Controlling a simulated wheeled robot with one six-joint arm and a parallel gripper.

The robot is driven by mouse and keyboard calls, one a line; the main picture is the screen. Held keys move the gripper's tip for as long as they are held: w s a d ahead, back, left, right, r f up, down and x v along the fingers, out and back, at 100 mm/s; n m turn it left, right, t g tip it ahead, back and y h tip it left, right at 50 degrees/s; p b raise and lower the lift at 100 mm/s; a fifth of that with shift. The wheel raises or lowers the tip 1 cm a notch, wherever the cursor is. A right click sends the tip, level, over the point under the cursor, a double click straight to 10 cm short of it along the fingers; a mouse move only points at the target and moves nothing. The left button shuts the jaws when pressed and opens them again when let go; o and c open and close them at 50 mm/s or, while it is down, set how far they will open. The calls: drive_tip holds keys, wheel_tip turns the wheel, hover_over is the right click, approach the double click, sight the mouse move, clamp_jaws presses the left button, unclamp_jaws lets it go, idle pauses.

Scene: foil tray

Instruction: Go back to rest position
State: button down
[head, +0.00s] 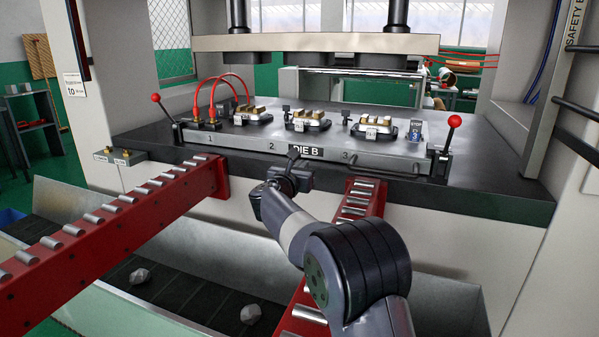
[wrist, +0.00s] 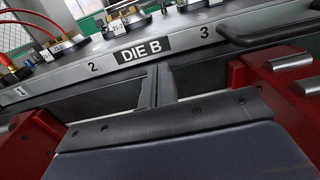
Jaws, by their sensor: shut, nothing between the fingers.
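My gripper (head: 293,156) is in front of the front edge of the die plate (head: 242,144), close to the "DIE B" label. In the wrist view its two fingers (wrist: 155,82) are together with nothing between them. The "DIE B" label (wrist: 142,50) shows just beyond the fingertips. From the head view I cannot tell whether the fingertips touch the plate. My arm reaches forward and left from the bottom right and hides part of the right-hand red roller rail.
Red roller rails (head: 110,222) run toward the press bed (head: 480,190) on both sides of my arm. Red-knobbed clamps (head: 447,147) stand at the plate's ends. A metal handle (wrist: 262,36) projects near number 3. Crumpled foil pieces (head: 139,276) lie in the trough below.

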drive_tip(key=shift+v, duration=0.85)
